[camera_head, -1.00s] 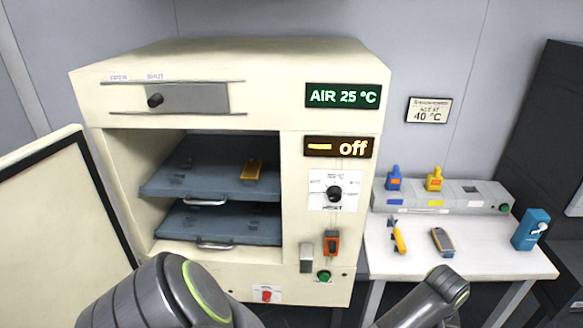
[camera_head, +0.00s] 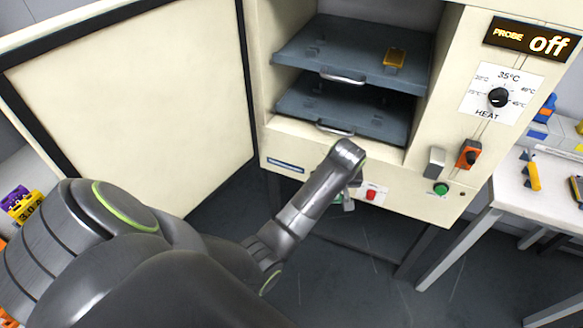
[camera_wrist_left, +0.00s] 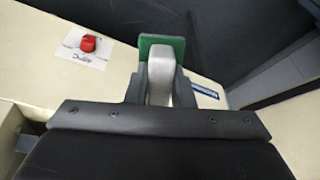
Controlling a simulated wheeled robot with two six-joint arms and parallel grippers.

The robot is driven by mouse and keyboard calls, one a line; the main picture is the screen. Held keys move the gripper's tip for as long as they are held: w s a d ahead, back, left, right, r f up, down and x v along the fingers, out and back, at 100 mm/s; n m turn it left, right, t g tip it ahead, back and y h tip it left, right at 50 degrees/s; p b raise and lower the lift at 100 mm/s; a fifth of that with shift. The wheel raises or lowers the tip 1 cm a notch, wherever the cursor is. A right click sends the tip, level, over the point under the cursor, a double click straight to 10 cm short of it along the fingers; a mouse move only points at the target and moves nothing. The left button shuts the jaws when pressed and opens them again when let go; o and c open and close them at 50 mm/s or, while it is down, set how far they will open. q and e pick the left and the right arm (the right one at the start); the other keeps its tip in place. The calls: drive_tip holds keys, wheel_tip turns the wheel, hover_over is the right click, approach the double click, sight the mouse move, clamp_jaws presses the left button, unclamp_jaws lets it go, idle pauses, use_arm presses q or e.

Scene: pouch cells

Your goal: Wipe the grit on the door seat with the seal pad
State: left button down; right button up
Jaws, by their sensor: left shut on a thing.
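The seal pad (camera_wrist_left: 160,70), a pale grey block with a green face, sits between the fingers of my left gripper (camera_wrist_left: 152,90) in the left wrist view. In the head view this gripper (camera_head: 347,196) is mostly hidden behind my wrist, in front of the cabinet's lower front. The cream front frame (camera_head: 300,150) below the chamber opening, where the door seats, is near it; contact cannot be told. I cannot make out any grit. The cabinet door (camera_head: 130,100) stands open at the left, with a black seal round its edge. My right gripper is out of view.
Two dark shelves (camera_head: 345,112) with handles fill the chamber; a yellow cell (camera_head: 395,57) lies on the upper one. A red knob (camera_head: 370,195), a green button (camera_head: 441,189) and an orange switch (camera_head: 468,153) are on the front. A white table (camera_head: 500,185) stands right.

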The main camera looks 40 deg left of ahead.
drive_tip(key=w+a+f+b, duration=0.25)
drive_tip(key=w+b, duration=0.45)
drive_tip(key=b, duration=0.9)
use_arm(q)
drive_tip(key=a+f+m+t+y+b, duration=0.1)
drive_tip(key=a+f+m+t+b, duration=0.15)
drive_tip(key=a+t, duration=0.4)
drive_tip(key=a+f+m+t+y+b, duration=0.1)
drive_tip(key=a+f+m+t+b, duration=0.1)
drive_tip(key=a+t+b, duration=0.35)
drive_tip(key=shift+w+a+t+b, duration=0.15)
drive_tip(key=shift+w+a+t, duration=0.25)
drive_tip(key=shift+w, duration=0.5)
drive_tip(key=shift+w+a+t+b, duration=0.1)
drive_tip(key=shift+w+a+t, duration=0.25)
drive_tip(key=shift+w, duration=0.6)
drive_tip(key=shift+w+a+t+b, duration=0.15)
drive_tip(key=shift+w+a+t, duration=0.1)
drive_tip(key=shift+w+t, duration=0.5)
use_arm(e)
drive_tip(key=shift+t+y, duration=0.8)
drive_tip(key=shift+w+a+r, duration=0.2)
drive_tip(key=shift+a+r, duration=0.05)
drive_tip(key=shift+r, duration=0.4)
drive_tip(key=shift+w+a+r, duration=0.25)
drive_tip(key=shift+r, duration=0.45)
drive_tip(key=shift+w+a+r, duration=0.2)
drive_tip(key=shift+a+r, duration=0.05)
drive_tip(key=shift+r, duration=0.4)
